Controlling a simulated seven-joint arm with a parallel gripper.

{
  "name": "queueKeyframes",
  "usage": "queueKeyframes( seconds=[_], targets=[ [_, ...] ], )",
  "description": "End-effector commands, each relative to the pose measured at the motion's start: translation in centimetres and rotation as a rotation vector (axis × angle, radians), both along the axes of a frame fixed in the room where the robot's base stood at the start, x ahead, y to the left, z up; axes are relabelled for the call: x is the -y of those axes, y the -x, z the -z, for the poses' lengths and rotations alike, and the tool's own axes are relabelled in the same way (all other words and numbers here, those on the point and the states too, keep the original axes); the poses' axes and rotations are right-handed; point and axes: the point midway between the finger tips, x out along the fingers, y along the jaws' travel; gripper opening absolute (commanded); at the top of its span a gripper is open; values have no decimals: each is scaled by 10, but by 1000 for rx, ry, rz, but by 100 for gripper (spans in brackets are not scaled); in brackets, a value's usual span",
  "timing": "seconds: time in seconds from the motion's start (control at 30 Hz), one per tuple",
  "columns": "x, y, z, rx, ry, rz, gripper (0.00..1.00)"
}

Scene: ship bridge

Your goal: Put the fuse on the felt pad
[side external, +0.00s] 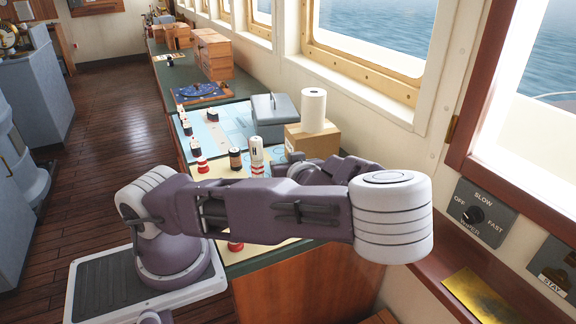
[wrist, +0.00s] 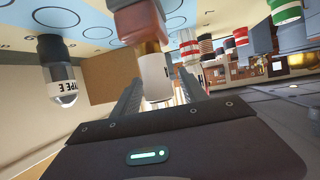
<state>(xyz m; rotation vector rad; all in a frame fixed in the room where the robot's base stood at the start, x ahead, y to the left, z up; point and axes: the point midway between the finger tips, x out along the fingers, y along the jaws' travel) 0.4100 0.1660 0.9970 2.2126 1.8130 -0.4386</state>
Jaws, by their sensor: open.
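In the wrist view my gripper (wrist: 160,90) is open, with one finger on each side of a white cylinder with a copper-coloured end (wrist: 154,74), which looks like the fuse. A reddish-brown block (wrist: 138,20) adjoins its copper end; I cannot tell whether they are joined. Whether the fingers touch the cylinder is unclear. A flat tan-brown square (wrist: 108,76) lies behind the left finger; I cannot tell whether it is the felt pad. In the side view my arm hides the gripper and the fuse.
A dark-capped clear piece marked TYPE E (wrist: 60,75) is left of my gripper. Several banded cylinders stand on the chart table, including a white one (side external: 256,152) and a black one (side external: 235,158). A carton (side external: 312,142) bears a white roll (side external: 313,108); a grey case (side external: 274,110) is behind.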

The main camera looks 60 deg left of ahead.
Motion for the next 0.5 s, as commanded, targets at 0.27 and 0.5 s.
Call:
queueKeyframes(
  seconds=[0.27,0.5],
  targets=[
    [40,6,-17,3,4,7,50],
    [64,14,-26,-9,11,-5,50]
  ],
)
